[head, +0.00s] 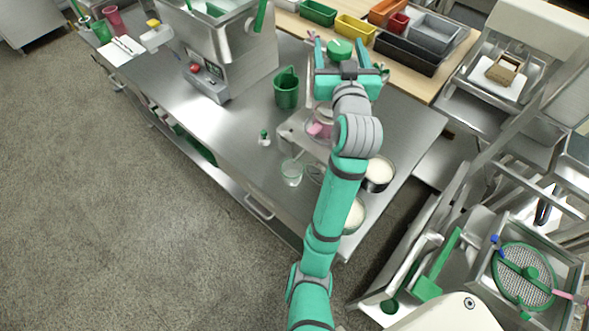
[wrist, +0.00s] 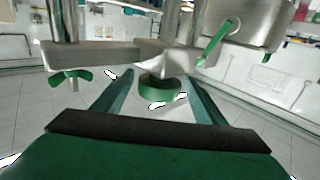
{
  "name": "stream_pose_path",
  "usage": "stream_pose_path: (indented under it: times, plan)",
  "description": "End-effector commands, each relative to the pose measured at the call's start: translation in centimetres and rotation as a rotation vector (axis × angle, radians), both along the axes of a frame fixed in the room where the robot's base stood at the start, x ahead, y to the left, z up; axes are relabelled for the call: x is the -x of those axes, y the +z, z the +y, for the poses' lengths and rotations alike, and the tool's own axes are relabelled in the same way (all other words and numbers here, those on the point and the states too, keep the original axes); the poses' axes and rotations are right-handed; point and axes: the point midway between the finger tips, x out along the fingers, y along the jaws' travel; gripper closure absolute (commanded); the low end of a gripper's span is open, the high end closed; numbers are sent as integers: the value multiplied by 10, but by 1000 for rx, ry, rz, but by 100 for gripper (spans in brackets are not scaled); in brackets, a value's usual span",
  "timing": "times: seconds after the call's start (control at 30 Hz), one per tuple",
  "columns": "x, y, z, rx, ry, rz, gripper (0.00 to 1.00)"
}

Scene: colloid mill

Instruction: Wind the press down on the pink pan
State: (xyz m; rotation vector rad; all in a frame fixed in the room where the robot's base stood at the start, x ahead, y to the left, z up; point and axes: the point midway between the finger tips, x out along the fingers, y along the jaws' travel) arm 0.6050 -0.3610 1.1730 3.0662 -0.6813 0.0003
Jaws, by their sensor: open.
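The press stands on the steel bench, largely hidden behind my arm in the head view. Its round green knob (head: 340,48) shows at the top, and a green knob also shows in the wrist view (wrist: 160,90) below a metal crossbar (wrist: 95,54). My gripper (head: 341,52) is open, with one finger on each side of the knob; contact is not clear. In the wrist view, the fingers (wrist: 160,98) also flank the knob. The pink pan (head: 319,129) is low beside my forearm, partly hidden; I cannot tell whether the press touches it.
A green jug (head: 286,88) and a steel mill (head: 228,50) stand left of my arm. A glass beaker (head: 292,172) and pots of white contents (head: 379,173) are near the front. Coloured bins (head: 355,29) line the wooden table behind. A green wing nut (wrist: 71,77) hangs under the crossbar.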

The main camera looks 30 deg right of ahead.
Motion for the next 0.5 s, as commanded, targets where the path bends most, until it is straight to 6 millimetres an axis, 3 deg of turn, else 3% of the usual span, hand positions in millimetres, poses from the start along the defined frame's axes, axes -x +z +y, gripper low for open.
stream_pose_path:
  times: [0.1,0.5]
  plan:
    - [4,0,0,0,48,-1,35]
    - [71,0,24,0,37,0,35]
